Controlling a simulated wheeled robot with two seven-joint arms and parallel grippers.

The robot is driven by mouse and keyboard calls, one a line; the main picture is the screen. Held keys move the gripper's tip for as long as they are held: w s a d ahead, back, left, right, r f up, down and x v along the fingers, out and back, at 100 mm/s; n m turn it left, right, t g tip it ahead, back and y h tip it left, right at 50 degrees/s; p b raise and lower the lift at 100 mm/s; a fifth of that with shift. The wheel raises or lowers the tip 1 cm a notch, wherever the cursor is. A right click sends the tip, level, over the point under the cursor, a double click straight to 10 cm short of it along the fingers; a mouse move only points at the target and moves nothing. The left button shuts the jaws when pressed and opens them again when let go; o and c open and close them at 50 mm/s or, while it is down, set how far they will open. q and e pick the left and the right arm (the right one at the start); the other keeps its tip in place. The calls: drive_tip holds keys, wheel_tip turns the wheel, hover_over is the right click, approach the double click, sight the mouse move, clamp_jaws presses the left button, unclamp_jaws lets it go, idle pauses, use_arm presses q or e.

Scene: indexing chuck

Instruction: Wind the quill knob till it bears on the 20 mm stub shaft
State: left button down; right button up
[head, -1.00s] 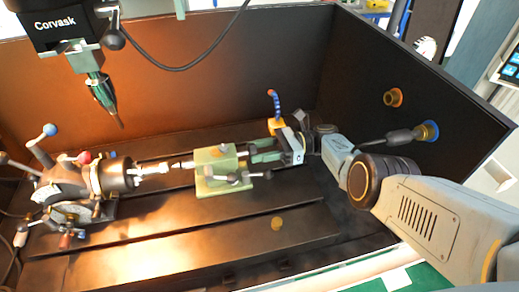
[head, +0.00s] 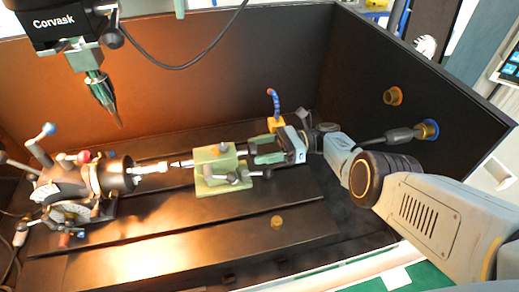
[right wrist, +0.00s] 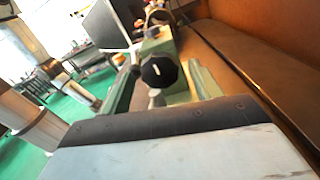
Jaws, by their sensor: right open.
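The stub shaft (head: 150,168) is a pale, stepped rod held level in the dark chuck (head: 116,176) at the left of the head view. The quill's pointed tip (head: 178,163) faces it from the green tailstock (head: 212,180), apparently with a small gap. The quill knob (right wrist: 158,72), black with a white mark, shows in the right wrist view at the tailstock's end. My right gripper (head: 254,151) is open, its green fingers on either side of the knob; contact cannot be told. My left gripper is out of view.
A drill head (head: 68,30) with a pointed tool hangs at upper left. Lever handles (head: 45,133) stick out from the chuck unit. A blue hose on a yellow block (head: 276,124) stands behind my gripper. Dark walls enclose the back and right. The front of the slotted bed (head: 170,235) is mostly clear.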

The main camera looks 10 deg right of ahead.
drive_tip(key=d+b, duration=0.2)
drive_tip(key=d, duration=0.5)
drive_tip(key=shift+a, duration=0.1)
